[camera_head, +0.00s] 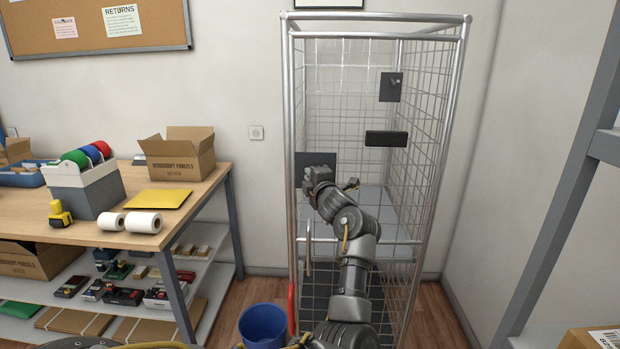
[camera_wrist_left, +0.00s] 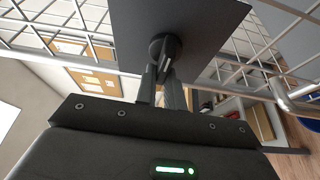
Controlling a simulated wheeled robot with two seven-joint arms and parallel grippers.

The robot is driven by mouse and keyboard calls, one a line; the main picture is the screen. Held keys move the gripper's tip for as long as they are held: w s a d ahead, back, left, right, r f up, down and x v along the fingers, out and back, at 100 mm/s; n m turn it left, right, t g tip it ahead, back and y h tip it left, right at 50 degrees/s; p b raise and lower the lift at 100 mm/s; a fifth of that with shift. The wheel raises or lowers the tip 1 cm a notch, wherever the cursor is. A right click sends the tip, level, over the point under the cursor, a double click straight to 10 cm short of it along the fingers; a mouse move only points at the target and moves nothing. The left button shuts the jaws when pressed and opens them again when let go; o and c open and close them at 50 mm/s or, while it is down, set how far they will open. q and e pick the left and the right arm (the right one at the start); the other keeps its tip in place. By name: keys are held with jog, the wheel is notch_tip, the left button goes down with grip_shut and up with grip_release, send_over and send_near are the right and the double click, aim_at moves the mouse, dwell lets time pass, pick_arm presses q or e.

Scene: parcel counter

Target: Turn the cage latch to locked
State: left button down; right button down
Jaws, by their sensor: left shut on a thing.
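The cage latch has a dark square plate (camera_head: 324,158) at the left side of the cage front in the head view. In the left wrist view the plate (camera_wrist_left: 205,22) fills the top middle, with a black round knob with a handle (camera_wrist_left: 164,46) on it. My left gripper (camera_head: 318,178) is at the plate, and in the wrist view its fingers (camera_wrist_left: 163,82) are shut on the latch handle. The fingers hide part of the handle, so its exact turn angle is hard to tell. My right gripper is not in view.
The wire cage (camera_head: 464,60) has a dark plate (camera_head: 386,92) with a small knob and a dark bar (camera_head: 386,139). A blue bucket (camera_head: 263,327) stands on the floor at its lower left. A packing table (camera_head: 180,212) is left; a grey rack (camera_head: 570,190) is right.

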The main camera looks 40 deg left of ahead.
pick_arm(q)
jog(key=shift+w+d, duration=0.15)
jog(key=c, duration=1.7)
grip_release()
jog(key=shift+o, duration=1)
jog(key=shift+w+d, duration=0.1)
jog(key=shift+w, duration=0.05)
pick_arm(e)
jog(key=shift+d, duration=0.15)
